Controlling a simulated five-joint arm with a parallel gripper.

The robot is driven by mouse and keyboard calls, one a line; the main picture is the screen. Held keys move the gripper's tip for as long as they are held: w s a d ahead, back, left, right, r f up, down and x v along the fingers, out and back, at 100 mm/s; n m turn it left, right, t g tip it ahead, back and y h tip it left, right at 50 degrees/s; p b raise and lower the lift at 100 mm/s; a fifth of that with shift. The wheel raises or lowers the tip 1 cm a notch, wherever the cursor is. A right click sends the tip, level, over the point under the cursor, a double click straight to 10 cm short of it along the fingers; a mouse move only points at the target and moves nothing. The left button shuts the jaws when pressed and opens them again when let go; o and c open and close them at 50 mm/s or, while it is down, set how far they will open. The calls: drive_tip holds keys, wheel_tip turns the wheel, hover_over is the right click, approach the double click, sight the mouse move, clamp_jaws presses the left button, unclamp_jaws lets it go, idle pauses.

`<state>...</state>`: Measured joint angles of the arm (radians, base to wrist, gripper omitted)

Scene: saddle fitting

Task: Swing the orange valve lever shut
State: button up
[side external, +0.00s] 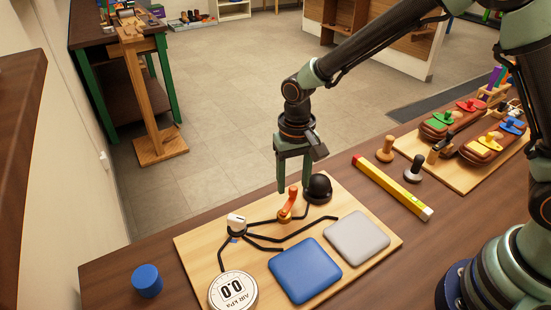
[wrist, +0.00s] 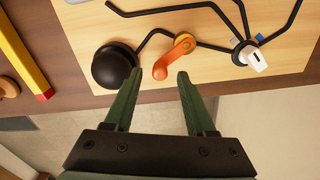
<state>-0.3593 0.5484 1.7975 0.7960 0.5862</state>
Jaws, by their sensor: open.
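The orange valve lever (side external: 289,202) stands on the light wooden board (side external: 215,252), between the black dome (side external: 319,188) and the white knob (side external: 236,223). In the wrist view the lever (wrist: 172,57) slants from its round hub down to a rounded tip. My gripper (side external: 293,186) is open above the board, pointing down by the lever. In the wrist view the open fingers (wrist: 158,76) lie to either side of the lever's tip. The left finger overlaps the edge of the black dome in the picture. I cannot tell whether either finger touches anything.
A blue pad (side external: 305,271), a grey pad (side external: 357,238) and a pressure gauge (side external: 233,291) reading 0.0 sit on the board. Black lines run between the fittings. A yellow bar (side external: 392,187) lies to the right. A blue cylinder (side external: 147,280) stands on the table at left.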

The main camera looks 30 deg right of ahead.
drive_tip(key=shift+f, duration=0.65)
clamp_jaws()
